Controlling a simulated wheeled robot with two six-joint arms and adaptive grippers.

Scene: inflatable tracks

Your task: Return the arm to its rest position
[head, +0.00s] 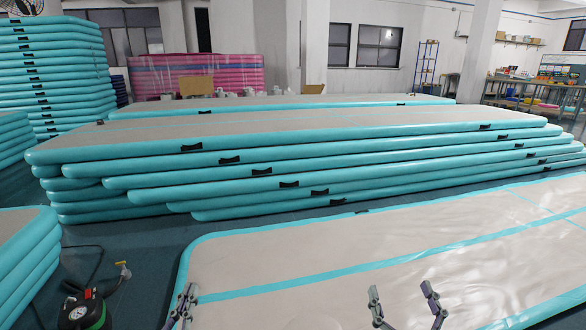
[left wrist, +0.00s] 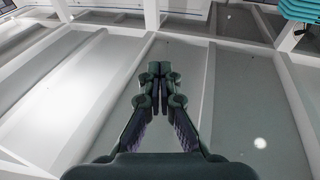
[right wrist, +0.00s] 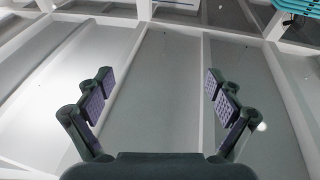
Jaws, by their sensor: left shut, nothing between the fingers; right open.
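My left gripper (head: 181,302) is at the bottom of the head view, in front of the near left edge of a beige inflatable track. Its fingers are shut together with nothing between them, as the left wrist view (left wrist: 160,78) also shows. My right gripper (head: 403,300) is further right at the bottom of the head view, over the beige track surface. Its two fingers are spread wide and empty, as the right wrist view (right wrist: 157,85) also shows. Both wrist views show mostly the ceiling, so both grippers point upward. My arms' links are largely out of view.
A beige inflatable track (head: 330,245) with teal edging lies in front. Behind it is a stack of teal tracks (head: 300,130). An air pump (head: 85,308) stands on the floor at lower left, near another teal stack (head: 25,260). Shelves and tables are at the back right.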

